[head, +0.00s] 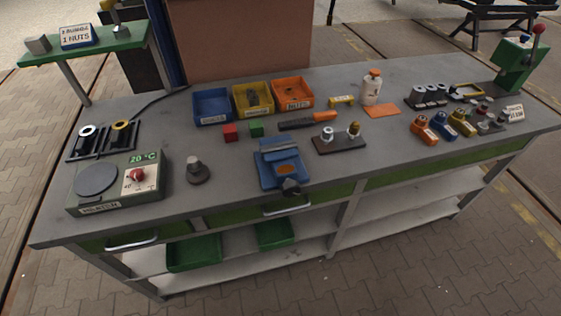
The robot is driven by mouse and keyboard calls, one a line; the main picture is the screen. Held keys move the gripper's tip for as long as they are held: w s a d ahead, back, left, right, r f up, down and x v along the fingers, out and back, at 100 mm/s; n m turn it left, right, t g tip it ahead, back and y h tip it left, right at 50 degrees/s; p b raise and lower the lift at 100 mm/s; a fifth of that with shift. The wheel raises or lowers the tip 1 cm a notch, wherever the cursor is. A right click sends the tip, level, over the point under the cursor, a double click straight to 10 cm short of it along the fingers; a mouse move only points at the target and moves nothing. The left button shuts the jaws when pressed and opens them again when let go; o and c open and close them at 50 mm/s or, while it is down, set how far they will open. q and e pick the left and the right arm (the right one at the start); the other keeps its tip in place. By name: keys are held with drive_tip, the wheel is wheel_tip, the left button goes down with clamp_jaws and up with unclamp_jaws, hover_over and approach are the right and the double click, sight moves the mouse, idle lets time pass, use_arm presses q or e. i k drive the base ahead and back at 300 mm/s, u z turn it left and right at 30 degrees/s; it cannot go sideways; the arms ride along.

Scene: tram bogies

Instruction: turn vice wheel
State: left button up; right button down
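A blue vice (281,160) stands at the front middle of the grey workbench (225,170). Its dark wheel (291,187) sits on the vice's near side, at the bench's front edge. An orange patch shows on the vice's near part. The wheel is small in the view, so its turn angle cannot be read. I cannot tell whether anything is between the jaws. Neither of my grippers shows in the head view.
A heater with a red knob (136,175) and a dark grey knobbed piece (197,171) stand left of the vice. Blue, yellow and orange bins (293,93) stand behind it. A dark block with two fittings (340,143) is to its right. Drawer handles (286,207) stick out in front.

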sight(290, 188)
drive_tip(key=z, duration=2.6)
drive_tip(key=i, duration=1.8)
drive_tip(key=u, duration=3.05)
